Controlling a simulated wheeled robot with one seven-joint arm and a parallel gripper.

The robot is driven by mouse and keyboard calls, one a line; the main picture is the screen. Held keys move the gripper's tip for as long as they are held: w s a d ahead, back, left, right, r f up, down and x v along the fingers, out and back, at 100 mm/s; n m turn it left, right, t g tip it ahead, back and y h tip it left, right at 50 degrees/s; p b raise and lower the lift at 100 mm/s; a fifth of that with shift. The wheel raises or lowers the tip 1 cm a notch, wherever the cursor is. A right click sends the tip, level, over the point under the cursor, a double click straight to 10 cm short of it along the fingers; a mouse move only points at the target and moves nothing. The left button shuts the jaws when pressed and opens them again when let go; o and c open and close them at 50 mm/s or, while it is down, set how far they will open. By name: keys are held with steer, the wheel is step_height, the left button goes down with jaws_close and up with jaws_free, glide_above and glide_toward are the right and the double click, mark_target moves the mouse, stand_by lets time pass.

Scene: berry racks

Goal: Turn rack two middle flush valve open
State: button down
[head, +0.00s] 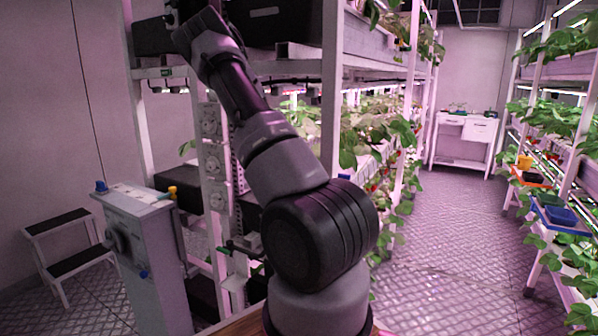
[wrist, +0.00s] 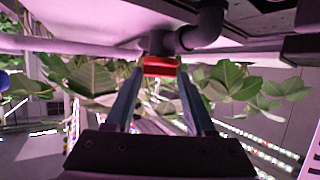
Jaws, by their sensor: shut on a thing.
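In the wrist view, a red valve handle (wrist: 160,66) sits under a dark grey pipe (wrist: 205,33) with an elbow, beneath the underside of a shelf. My gripper (wrist: 160,82) points at it from below in the picture, and its two fingers close on the red handle, one on each side. How far the handle is turned is hard to tell. In the head view my arm reaches up to the upper left of the near rack (head: 333,100). The gripper and the valve are hidden there.
Leafy plants (wrist: 235,82) hang close behind the fingers. A grey cabinet (head: 145,255) and a black step stool (head: 65,240) stand at left in the head view. The aisle floor (head: 450,250) is clear, with a planted rack at right and a white table (head: 465,140) at the back.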

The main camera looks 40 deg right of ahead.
steer(key=shift+c, duration=1.2)
jaws_free()
step_height(320, 180, up, 10)
